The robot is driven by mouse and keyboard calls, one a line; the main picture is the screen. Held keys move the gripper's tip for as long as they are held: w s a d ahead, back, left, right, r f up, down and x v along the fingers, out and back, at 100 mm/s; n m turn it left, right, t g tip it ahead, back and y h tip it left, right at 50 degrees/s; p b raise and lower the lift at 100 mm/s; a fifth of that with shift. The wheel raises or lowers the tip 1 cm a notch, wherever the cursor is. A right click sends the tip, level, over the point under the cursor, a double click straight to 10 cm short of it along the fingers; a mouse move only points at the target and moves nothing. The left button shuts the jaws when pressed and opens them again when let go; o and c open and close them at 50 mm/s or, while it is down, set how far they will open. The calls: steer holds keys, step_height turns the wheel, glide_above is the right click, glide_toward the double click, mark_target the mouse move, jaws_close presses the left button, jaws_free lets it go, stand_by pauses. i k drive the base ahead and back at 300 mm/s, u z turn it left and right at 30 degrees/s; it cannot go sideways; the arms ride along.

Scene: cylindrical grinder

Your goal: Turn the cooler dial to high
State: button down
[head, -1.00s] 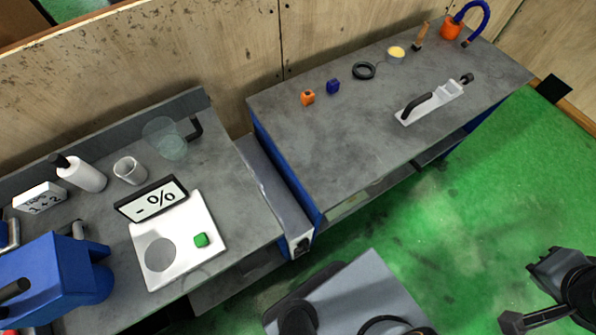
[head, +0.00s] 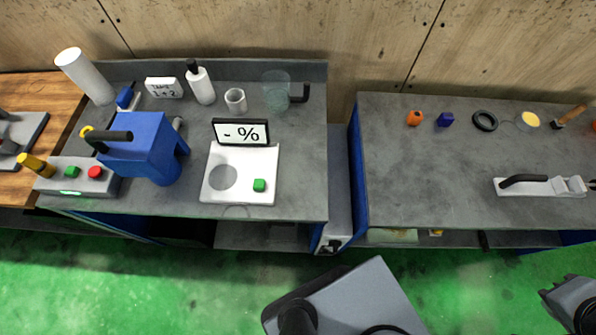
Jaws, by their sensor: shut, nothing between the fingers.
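A narrow grey unit (head: 340,190) stands in the gap between the two benches, lower than their tops. A small dark knob-like part (head: 332,246) shows on its front, near the floor side. It may be the cooler and its dial, but it is too small to tell, and no setting can be read. A dark grey part of my arm (head: 574,303) shows at the lower right, far from that unit.
The left bench carries a white scale (head: 240,190), a blue machine (head: 145,150) and a control box (head: 78,180) with coloured buttons. The right bench (head: 420,190) holds a white-and-black tool (head: 540,187) and small items. The green floor (head: 170,280) in front is clear.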

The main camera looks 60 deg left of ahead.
mark_target(334, 245)
steer(key=u, duration=2)
steer(key=k, duration=1.05)
steer(key=u, duration=1.55)
steer(key=i, duration=1.25)
steer(key=z, duration=2.4)
